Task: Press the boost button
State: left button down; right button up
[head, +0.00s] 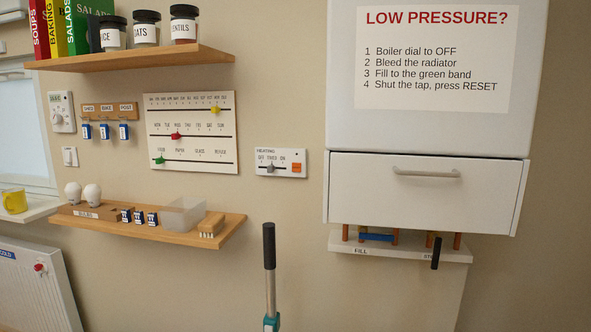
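The small white heating panel (280,163) is mounted on the wall near the middle of the head view, left of the boiler. It is labelled HEATING and carries a slider (271,168) that stands near the middle of its slot. An orange button (297,168) sits at the panel's right end. Its lettering is too small to read, and nothing covers or touches it. Neither of my grippers shows in the head view.
The white boiler (427,192) juts out to the panel's right. A wooden shelf (150,230) with small items projects lower left. An upright pole with a black grip (269,246) stands below the panel. The wall directly around the panel is clear.

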aim_at(297, 167)
jog(key=i+j, duration=0.15)
jog(key=i, duration=0.3)
jog(key=i+j, duration=0.2)
jog(key=i, duration=0.25)
jog(key=i+j, duration=0.15)
jog(key=i, duration=0.25)
